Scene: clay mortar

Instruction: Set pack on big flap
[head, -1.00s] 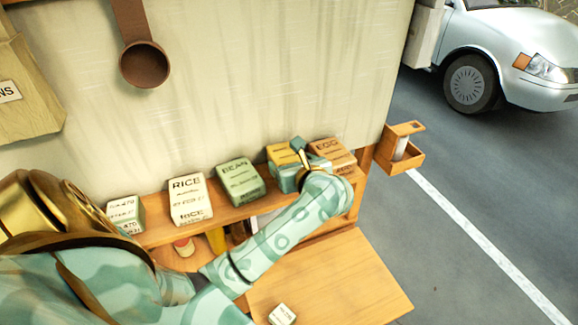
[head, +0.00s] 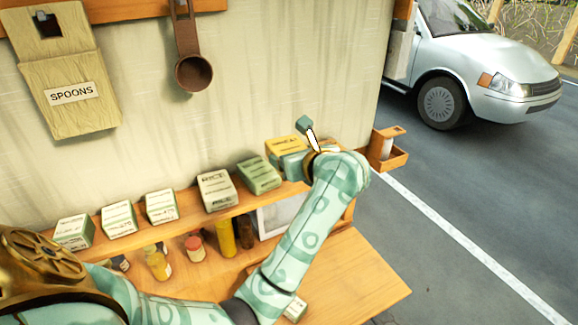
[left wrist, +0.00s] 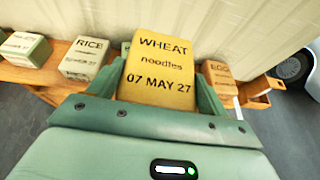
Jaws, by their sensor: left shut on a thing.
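My left gripper (head: 291,160) is shut on a yellow pack (head: 284,145). In the left wrist view the pack (left wrist: 158,70) stands between the green fingers, its label reading "WHEAT noodles 07 MAY 27". It is over or at the right part of the pack shelf; I cannot tell whether it touches the shelf. The big flap (head: 350,275) is a flat wooden board, lower and at the right, partly hidden by my left arm. A small pale pack (head: 296,308) shows by the arm at the flap's near side. My right gripper is not in view.
Several packs stand along the shelf, including a rice pack (head: 217,190), a green pack (head: 259,174) and an egg pack (left wrist: 220,75). Jars (head: 195,247) stand below. A spoons holder (head: 68,80) and brown scoop (head: 194,70) hang on the wall. The flap's right part is clear.

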